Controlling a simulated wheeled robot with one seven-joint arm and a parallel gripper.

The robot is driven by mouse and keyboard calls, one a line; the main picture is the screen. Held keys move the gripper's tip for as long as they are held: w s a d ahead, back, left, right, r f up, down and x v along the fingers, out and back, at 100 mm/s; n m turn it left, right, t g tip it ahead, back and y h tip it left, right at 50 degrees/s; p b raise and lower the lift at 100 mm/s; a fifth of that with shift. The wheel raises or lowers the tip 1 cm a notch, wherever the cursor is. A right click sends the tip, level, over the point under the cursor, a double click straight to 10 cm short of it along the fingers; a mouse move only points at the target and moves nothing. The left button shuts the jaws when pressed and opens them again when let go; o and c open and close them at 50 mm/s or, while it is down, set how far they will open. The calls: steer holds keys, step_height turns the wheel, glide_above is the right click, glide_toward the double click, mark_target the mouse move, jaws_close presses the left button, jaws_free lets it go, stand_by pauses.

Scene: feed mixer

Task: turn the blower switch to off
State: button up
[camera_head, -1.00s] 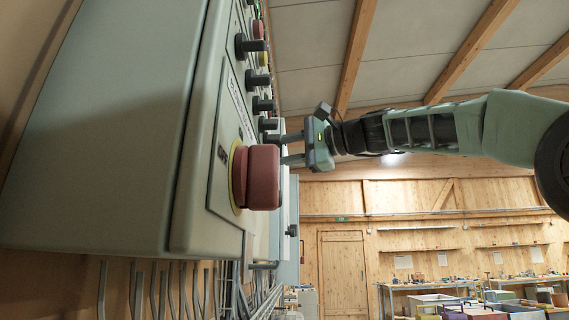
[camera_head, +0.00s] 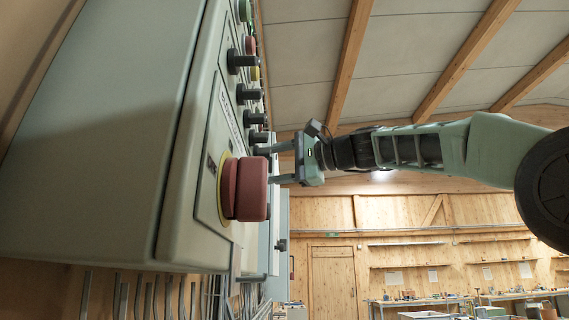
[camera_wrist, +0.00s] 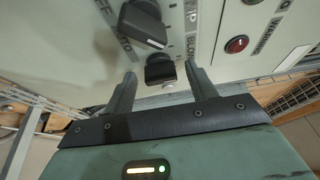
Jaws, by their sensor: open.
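The control panel (camera_head: 205,120) fills the left of the head view, with a row of black knobs along its face. In the wrist view, a short black knob (camera_wrist: 160,68) sits beside a label whose readable part is "BLOW". A larger black knob (camera_wrist: 143,25) is just above it, near partly hidden "OFF" and "AUTO" markings. My gripper (camera_wrist: 160,76) is open, its fingers on either side of the short knob. I cannot tell whether they touch it. In the head view my gripper (camera_head: 276,165) is at the panel face, partly behind the red button. The knob's exact setting is unclear.
A big red mushroom button (camera_head: 250,189) on a yellow ring stands out from the panel close to my gripper. A small red light (camera_wrist: 236,44) is right of the knobs. Benches (camera_head: 420,300) stand far off, with open room to the right.

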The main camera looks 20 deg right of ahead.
steer(key=b+v, duration=0.3)
steer(key=v, duration=1.4)
steer(key=shift+b, duration=0.3)
steer(key=shift+s+d+r, duration=0.1)
